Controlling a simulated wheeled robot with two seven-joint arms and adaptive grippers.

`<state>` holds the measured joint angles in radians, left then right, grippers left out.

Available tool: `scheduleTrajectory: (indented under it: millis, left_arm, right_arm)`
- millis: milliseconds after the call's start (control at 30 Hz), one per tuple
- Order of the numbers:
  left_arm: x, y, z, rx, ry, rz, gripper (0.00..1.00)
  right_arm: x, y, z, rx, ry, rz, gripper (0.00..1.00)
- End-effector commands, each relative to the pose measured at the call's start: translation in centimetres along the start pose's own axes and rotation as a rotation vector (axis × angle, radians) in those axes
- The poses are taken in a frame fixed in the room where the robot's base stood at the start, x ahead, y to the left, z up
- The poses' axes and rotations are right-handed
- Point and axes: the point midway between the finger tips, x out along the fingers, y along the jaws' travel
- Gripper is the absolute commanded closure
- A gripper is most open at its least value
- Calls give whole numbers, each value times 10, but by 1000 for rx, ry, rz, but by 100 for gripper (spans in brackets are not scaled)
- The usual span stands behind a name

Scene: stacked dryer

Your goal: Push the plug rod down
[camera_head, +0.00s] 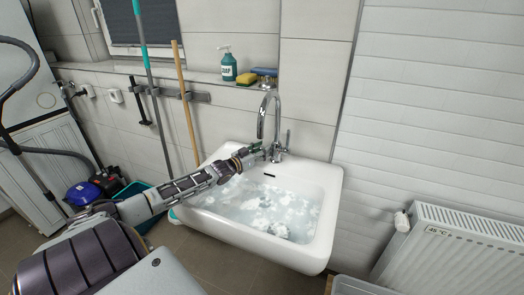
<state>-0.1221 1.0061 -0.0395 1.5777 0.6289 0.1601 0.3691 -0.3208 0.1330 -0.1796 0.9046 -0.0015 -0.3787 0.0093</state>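A white sink (325,205) hangs on the tiled wall, holding water with patches of white foam. A chrome faucet (276,110) with a curved spout stands at its back rim, with a lever on its right. My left arm reaches in from the left over the sink. My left gripper (262,152) is at the faucet's base, just left of it and below the spout. Its fingers are too small to tell open from shut, or whether they touch anything. I cannot make out the plug rod; the gripper or faucet may hide it. My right gripper is out of view.
A soap bottle (228,65) and sponges (247,79) stand on the ledge behind the faucet. Mop and broom handles (185,100) lean on the wall at left. A radiator (450,250) is at right. A blue vacuum (84,192) sits on the floor at left.

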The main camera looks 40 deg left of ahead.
Motion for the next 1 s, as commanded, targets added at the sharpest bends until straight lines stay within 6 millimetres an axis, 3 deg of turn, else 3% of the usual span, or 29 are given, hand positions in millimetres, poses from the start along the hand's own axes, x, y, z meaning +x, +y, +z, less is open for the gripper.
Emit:
scheduleTrajectory:
  millis: [467,1000]
  left_arm:
    - [-4,0,0,0,1,1,58]
    - [-29,0,0,-1,0,1,58]
  right_arm:
    - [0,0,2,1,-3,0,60]
    - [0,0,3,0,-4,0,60]
